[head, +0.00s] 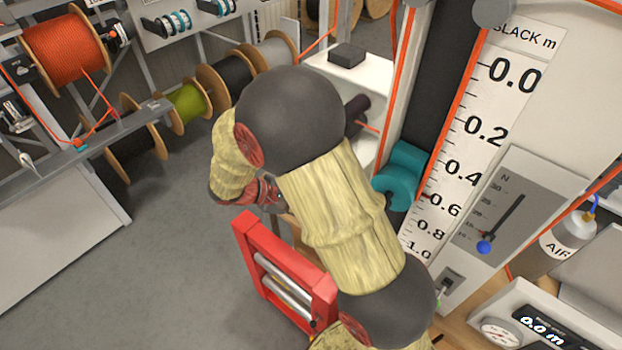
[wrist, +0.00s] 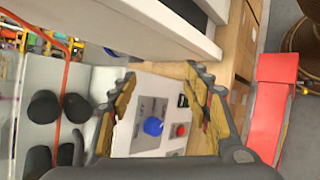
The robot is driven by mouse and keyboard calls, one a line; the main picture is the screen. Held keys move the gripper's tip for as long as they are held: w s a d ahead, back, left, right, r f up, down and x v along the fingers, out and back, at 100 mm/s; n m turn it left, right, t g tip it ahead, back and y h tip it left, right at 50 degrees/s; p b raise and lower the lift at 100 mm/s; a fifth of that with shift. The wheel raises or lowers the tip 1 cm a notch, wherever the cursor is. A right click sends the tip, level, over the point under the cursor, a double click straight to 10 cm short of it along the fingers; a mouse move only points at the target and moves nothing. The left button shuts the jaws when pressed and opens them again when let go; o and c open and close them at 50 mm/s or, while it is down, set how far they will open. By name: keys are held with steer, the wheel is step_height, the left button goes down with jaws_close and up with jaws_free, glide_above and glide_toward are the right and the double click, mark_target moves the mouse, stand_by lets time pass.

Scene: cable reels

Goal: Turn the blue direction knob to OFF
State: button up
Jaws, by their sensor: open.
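The blue knob (wrist: 153,126) shows in the wrist view on a grey plate of a pale panel (wrist: 125,140). A red button (wrist: 180,130) sits just right of it. My gripper (wrist: 162,76) is open, with one finger on each side of the knob in the picture. The knob appears apart from the fingers, with nothing held between them. The knob's pointer and the plate's lettering are too small to read. In the head view my arm covers most of the gripper, and I cannot make out this knob there.
A red roller frame (head: 243,252) stands beside my arm in the head view; red also shows at the wrist view's right (wrist: 272,105). Black rounded parts (wrist: 44,107) stand left of the fingers. A slack scale (head: 480,130) and a tension slider with blue ball (head: 484,247) are right.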

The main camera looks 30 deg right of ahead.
steer(key=w+a+f+n+t+h+p, duration=0.3)
steer(key=w+f+n+t+h+p, duration=0.3)
steer(key=w+f+n+t+p, duration=0.5)
steer(key=d+m+g+p, duration=0.2)
steer(key=d, duration=0.5)
steer(key=shift+w+d+r, duration=0.2)
steer(key=shift+w+d, duration=0.1)
steer(key=shift+w, duration=0.15)
steer(key=shift+c, duration=0.6)
steer(key=c, duration=1)
